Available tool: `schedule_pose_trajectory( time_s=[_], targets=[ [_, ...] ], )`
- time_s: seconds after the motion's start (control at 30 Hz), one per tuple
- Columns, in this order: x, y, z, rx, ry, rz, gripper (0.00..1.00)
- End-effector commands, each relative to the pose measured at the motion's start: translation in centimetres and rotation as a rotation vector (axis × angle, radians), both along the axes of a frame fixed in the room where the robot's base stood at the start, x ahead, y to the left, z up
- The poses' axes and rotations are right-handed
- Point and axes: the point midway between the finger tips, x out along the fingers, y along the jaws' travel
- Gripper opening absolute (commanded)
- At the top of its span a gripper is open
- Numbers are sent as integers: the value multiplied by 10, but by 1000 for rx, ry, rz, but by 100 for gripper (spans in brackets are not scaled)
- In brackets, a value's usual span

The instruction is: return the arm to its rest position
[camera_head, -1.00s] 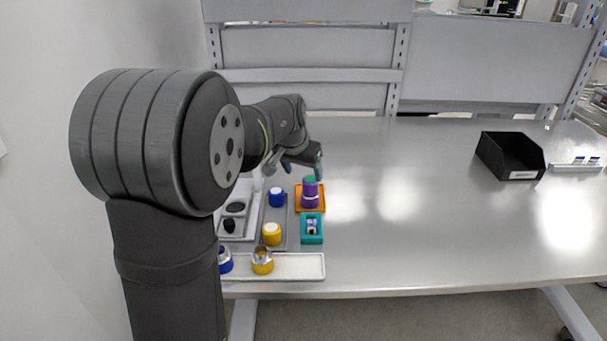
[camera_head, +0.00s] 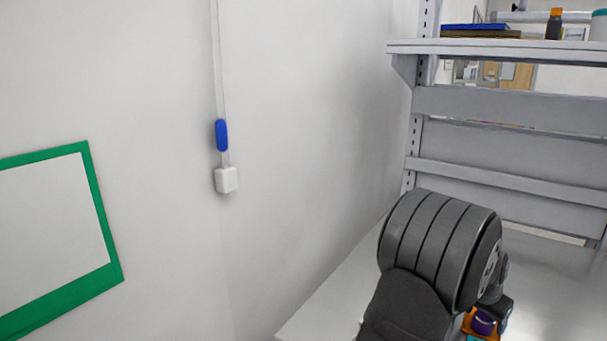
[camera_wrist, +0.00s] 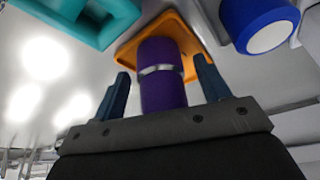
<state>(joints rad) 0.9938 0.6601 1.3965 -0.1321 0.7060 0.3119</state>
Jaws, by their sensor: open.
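My gripper (camera_wrist: 163,88) shows in the wrist view with its two blue fingers apart. A purple cylinder with a silver band (camera_wrist: 162,90) stands on an orange tray (camera_wrist: 128,55) and shows between the fingers, with a visible gap to the right finger. Whether the left finger touches it I cannot tell. In the head view my arm covers most of this area; only part of the purple cylinder (camera_head: 483,323) and a bit of the orange tray (camera_head: 467,324) show at the bottom.
In the wrist view a teal holder (camera_wrist: 95,30) is at the upper left and a blue cylinder with a white end (camera_wrist: 262,25) at the upper right. In the head view a wall lies left of the table (camera_head: 330,300), and a shelf (camera_head: 490,47) rises behind it.

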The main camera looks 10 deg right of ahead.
Motion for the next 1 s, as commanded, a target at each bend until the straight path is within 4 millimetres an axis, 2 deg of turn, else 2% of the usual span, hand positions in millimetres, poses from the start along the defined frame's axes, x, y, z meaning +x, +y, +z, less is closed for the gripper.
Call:
schedule_pose_trajectory(
  time_s=[0.03, 0.1, 0.2, 0.43, 0.77, 0.87, 1.0],
  targets=[
    [0, -1, -2, -1, -1, -1, 69],
    [1, -2, 14, -4, -3, 0, 69],
    [0, -1, 25, -3, -1, 0, 69],
    [0, -1, 36, -1, 0, 0, 69],
    [0, 0, 35, 0, 0, 0, 69],
    [0, 0, 29, 2, 2, 1, 69],
    [0, 0, 10, 3, 3, 1, 69]
  ],
)
